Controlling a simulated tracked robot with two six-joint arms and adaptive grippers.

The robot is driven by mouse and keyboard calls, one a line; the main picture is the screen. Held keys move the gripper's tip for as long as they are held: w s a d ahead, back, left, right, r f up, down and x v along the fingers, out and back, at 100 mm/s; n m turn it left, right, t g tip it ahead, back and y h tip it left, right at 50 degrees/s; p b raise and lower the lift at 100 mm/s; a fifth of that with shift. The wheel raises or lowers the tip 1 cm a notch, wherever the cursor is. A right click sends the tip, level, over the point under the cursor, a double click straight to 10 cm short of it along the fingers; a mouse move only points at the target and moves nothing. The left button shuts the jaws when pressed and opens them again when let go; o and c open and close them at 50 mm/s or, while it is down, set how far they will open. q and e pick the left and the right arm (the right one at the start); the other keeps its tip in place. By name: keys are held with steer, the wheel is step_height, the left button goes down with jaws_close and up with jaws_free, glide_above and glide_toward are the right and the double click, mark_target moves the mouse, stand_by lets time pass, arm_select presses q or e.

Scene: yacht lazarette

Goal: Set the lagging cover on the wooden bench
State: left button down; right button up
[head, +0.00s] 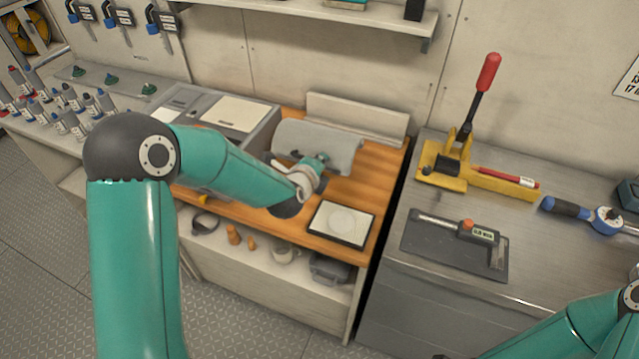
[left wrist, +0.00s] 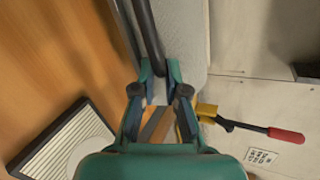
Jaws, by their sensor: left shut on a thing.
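The lagging cover (head: 325,138) is a grey, curved half-shell at the back of the wooden bench (head: 375,182). My left gripper (head: 322,162) is at its front edge and shut on it. In the left wrist view my left gripper (left wrist: 165,90) has its fingertips at the edge of the grey cover (left wrist: 185,35), beside dark bars. I cannot tell whether the cover rests on the wood or hangs just above it. Part of its front is hidden by my gripper. My right gripper is out of view; only part of that arm shows at the lower right.
A framed pale pad (head: 341,223) lies on the bench's front right. A pale upright board (head: 355,118) stands behind the cover, and a grey box (head: 232,125) to its left. Right of a gap, a metal counter (head: 390,262) holds a yellow lever tool (head: 445,165).

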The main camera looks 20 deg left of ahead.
arm_select(q)
step_height(320, 180, down, 7)
steer(key=shift+w+r, duration=0.1)
steer(key=shift+r, duration=0.05)
steer(key=c, duration=1.2)
jaws_free()
steer(key=b+v, duration=0.1)
steer(key=v, duration=1.1)
steer(key=shift+b, duration=0.35)
